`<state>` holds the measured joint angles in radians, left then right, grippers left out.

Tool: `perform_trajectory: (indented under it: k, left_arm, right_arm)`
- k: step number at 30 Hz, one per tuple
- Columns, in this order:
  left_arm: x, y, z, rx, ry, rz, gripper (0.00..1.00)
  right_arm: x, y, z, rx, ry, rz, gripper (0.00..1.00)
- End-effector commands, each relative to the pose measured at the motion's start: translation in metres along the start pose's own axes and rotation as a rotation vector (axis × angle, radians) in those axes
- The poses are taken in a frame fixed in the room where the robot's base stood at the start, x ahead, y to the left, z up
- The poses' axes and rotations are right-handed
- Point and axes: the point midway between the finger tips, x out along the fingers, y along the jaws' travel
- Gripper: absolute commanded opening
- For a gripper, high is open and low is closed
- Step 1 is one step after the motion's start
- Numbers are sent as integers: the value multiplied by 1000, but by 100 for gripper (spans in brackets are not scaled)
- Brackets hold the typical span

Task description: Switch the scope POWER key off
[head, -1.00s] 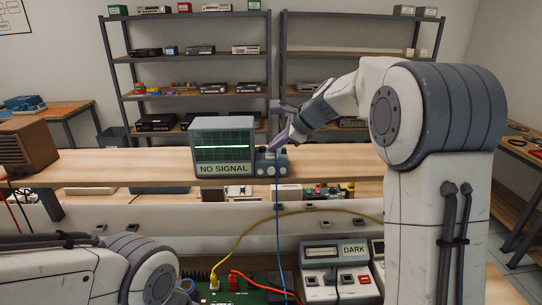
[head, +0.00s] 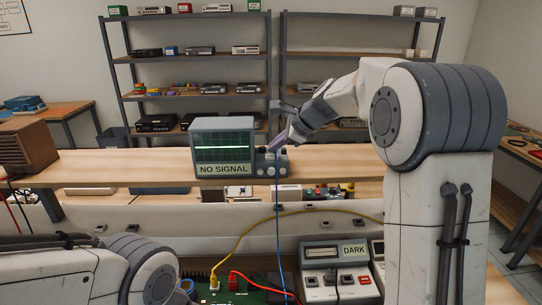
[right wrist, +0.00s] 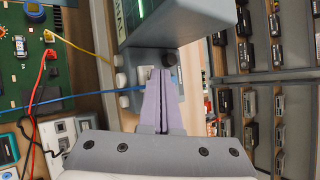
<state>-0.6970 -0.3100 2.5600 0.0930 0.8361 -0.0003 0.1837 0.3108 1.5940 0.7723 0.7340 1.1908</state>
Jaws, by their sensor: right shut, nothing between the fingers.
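The scope (head: 224,150) stands on the wooden shelf, with a green trace on its screen and a NO SIGNAL label below. A grey control block (head: 263,166) with pale knobs joins its right side. In the right wrist view the block shows pale knobs (right wrist: 121,80) and a dark round knob (right wrist: 169,59). No lettering for the POWER key is readable. My right gripper (head: 271,148) is shut and empty, its lavender fingertips at the block's top; the wrist view shows them (right wrist: 160,72) just below the dark knob. Contact cannot be told. My left gripper is out of view.
A blue cable (head: 277,225) hangs from the block's front. The shelf right of the block is clear. Storage racks (head: 200,52) stand behind.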

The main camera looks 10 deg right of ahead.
Motion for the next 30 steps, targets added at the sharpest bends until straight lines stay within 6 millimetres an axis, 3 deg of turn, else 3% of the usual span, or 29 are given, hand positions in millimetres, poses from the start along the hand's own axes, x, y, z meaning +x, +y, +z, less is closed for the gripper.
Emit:
perform_trajectory:
  k: [30]
  left_arm:
    - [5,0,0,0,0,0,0]
  right_arm:
    - [6,5,-5,0,0,0,0]
